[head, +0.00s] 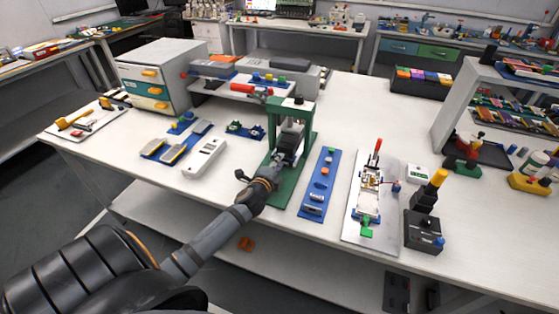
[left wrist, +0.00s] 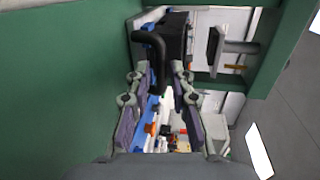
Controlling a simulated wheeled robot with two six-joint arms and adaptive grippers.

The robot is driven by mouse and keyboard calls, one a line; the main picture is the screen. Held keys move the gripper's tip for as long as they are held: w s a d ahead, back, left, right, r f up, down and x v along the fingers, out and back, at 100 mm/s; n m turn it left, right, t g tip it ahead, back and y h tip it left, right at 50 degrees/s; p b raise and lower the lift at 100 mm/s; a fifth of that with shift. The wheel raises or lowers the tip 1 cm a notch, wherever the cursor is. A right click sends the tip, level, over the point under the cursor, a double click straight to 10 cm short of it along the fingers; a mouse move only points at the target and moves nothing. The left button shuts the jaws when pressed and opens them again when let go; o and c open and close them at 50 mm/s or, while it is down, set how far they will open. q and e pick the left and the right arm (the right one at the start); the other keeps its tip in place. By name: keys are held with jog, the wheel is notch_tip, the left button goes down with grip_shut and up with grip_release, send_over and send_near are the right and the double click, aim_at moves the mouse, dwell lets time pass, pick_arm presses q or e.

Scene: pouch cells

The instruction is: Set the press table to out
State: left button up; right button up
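The press (head: 293,112) is a green upright frame on a green base plate near the middle of the bench. Its table (head: 287,150) looks like a dark block between the posts; how far it is slid in or out is hard to tell. My left gripper (head: 262,176) is at the front left of the press, low over the base plate. In the left wrist view its two fingers (left wrist: 160,78) are apart, with a curved black handle (left wrist: 150,42) reaching down between them. No firm grip on the handle shows. My right gripper is not in view.
A blue strip with small parts (head: 319,185) lies right of the press, then a plate with a red-handled clamp (head: 362,222). A white device (head: 204,158) and blue trays (head: 177,143) lie to the left. A drawer cabinet (head: 160,75) stands at the back left.

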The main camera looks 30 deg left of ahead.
pick_arm(q)
jog(key=shift+w+a, duration=0.15)
jog(key=shift+w, duration=0.4)
jog(key=shift+f, duration=0.1)
grip_shut()
jog(key=shift+s, duration=0.1)
